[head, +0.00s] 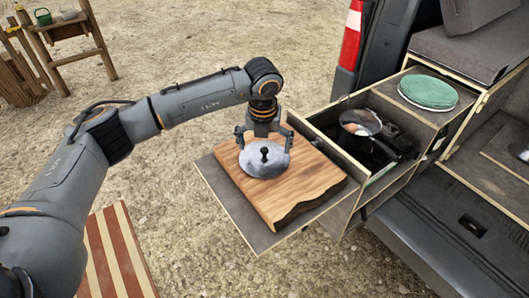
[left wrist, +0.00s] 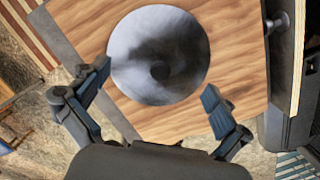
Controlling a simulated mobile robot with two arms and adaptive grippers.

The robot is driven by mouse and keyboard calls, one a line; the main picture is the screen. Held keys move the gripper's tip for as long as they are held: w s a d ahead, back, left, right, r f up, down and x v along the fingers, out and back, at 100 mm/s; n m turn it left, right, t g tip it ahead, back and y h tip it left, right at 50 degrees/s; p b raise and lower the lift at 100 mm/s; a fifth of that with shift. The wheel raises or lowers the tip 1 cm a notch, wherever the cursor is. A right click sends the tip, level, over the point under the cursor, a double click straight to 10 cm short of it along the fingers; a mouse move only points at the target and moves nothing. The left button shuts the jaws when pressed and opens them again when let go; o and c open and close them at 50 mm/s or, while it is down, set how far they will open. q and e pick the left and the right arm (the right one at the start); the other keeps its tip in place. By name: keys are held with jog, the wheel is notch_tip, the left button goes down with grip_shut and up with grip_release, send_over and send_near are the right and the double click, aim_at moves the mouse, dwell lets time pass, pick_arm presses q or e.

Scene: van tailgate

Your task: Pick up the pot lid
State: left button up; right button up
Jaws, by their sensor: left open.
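The pot lid (head: 265,160) is a round grey metal disc with a dark knob on top. It lies on a wooden cutting board (head: 300,188) on the pull-out shelf. In the left wrist view the lid (left wrist: 150,75) fills the upper middle, its dark knob near the centre. My left gripper (head: 264,142) is open above the lid, its fingers spread on either side. In the left wrist view the left gripper's fingers (left wrist: 158,82) stand apart near the lid's lower edge; I cannot tell whether they touch it. My right gripper is not in view.
A drawer beside the shelf holds a pan (head: 359,123) with food on a dark stove (head: 372,150). A green round item on a plate (head: 428,93) sits on the box top at right. A striped mat (head: 116,255) lies lower left. A wooden stand (head: 66,30) is far left.

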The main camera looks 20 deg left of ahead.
pick_arm(q)
jog(key=shift+w+f, duration=0.2)
jog(key=shift+f, duration=0.75)
jog(key=shift+c, duration=0.4)
jog(key=shift+r, duration=0.1)
jog(key=c, duration=1.5)
jog(key=shift+s, duration=0.25)
grip_shut()
